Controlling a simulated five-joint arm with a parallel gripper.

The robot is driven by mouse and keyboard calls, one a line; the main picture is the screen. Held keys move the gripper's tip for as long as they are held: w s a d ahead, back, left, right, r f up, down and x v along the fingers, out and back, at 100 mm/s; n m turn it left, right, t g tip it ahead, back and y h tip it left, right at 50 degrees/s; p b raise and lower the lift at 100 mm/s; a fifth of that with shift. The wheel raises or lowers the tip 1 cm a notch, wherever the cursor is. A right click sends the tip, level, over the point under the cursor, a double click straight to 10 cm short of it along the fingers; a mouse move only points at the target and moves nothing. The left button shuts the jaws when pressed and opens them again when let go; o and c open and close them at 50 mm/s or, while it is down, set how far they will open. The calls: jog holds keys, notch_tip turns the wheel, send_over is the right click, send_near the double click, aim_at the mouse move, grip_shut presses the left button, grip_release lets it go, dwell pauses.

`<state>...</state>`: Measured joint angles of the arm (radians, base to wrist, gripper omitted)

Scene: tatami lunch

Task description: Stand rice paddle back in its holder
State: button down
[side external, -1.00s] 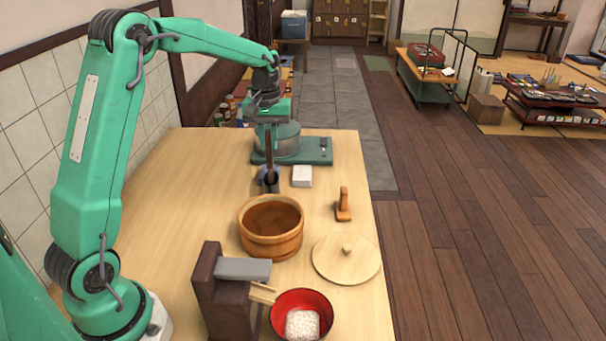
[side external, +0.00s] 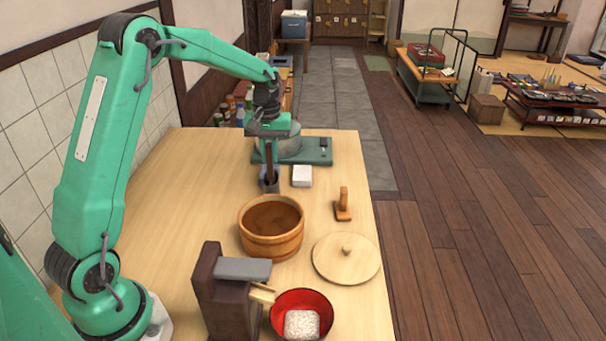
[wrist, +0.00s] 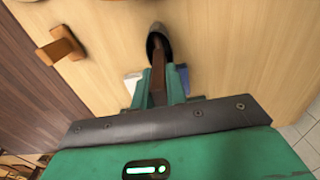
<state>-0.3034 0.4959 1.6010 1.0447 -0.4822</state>
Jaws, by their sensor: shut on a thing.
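The rice paddle (side external: 269,157) is dark brown and hangs upright under my gripper (side external: 268,140) near the back of the table. My gripper is shut on its upper part. The holder (side external: 270,186) is a small dark grey cup directly below. The paddle's lower end reaches the cup's mouth and seems to go inside, though how deep is hidden. In the wrist view, the paddle (wrist: 157,76) runs between the green fingers (wrist: 158,92) toward the dark opening of the holder (wrist: 157,40).
A white block (side external: 302,176) stands close right of the holder, and a green-based appliance (side external: 318,150) behind it. A wooden tub (side external: 270,240), lid (side external: 335,262), small wooden stand (side external: 343,207), red bowl (side external: 320,322) and dark dispenser (side external: 225,300) lie nearer. The table's left is clear.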

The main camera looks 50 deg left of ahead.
jog(key=shift+f, duration=0.5)
dwell(0.4)
jog(key=c, duration=0.8)
grip_release()
jog(key=shift+o, duration=0.2)
jog(key=shift+r, duration=0.1)
jog(key=shift+r, duration=3.35)
jog(key=shift+r, duration=0.1)
